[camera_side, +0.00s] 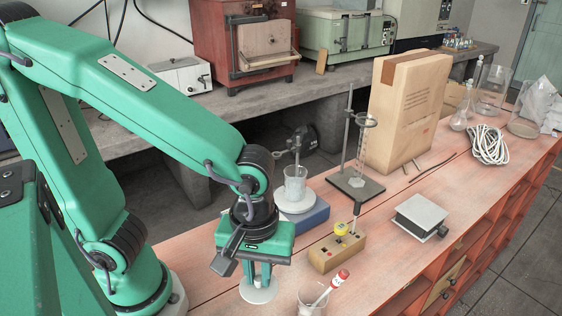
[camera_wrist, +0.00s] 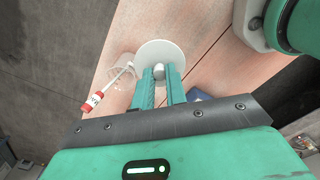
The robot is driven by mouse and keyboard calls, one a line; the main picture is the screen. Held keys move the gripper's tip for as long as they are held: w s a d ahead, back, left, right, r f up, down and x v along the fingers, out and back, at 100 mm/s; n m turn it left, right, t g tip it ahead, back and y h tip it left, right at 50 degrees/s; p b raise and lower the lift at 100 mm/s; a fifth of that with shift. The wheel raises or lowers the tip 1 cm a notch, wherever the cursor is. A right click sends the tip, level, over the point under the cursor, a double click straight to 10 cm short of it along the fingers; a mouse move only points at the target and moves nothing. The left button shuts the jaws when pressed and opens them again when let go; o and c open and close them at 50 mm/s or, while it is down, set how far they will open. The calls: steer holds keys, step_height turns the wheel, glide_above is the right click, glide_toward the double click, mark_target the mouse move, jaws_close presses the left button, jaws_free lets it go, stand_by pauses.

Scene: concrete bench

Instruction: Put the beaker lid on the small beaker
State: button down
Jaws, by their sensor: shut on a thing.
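The beaker lid, a white disc (camera_side: 258,293) with a small knob, is below my gripper (camera_side: 258,279) in the side view. In the wrist view the lid (camera_wrist: 161,49) is at the fingertips, and my gripper (camera_wrist: 159,73) is shut on its knob. I cannot tell whether the lid touches the bench. A clear glass beaker (camera_side: 307,308) stands just right of the lid, cut off by the bottom edge; a red-and-white-ended stick leans in it. This beaker (camera_wrist: 122,72) is left of the lid in the wrist view. Another beaker (camera_side: 295,186) stands on a stirrer behind.
The blue-based stirrer (camera_side: 305,217) is behind my gripper. A wooden block (camera_side: 337,251) with a yellow-topped piece and a rod is to the right. A ring stand (camera_side: 352,182), a tall cardboard box (camera_side: 406,110) and a small grey platform (camera_side: 420,213) are farther along the bench.

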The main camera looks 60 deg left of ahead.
steer(key=shift+w+r, duration=0.15)
steer(key=shift+w, duration=0.35)
steer(key=w+a+r+n, duration=0.2)
steer(key=w+a+n, duration=0.4)
steer(key=w+a, duration=0.5)
steer(key=w+a+r+n, duration=0.3)
steer(key=w+a+n, duration=0.3)
steer(key=w+a, duration=0.6)
steer(key=shift+w, duration=0.6)
steer(key=shift+a+f, duration=0.1)
steer(key=shift+f, duration=0.05)
steer(key=shift+f, duration=1.45)
steer(key=shift+f, duration=0.45)
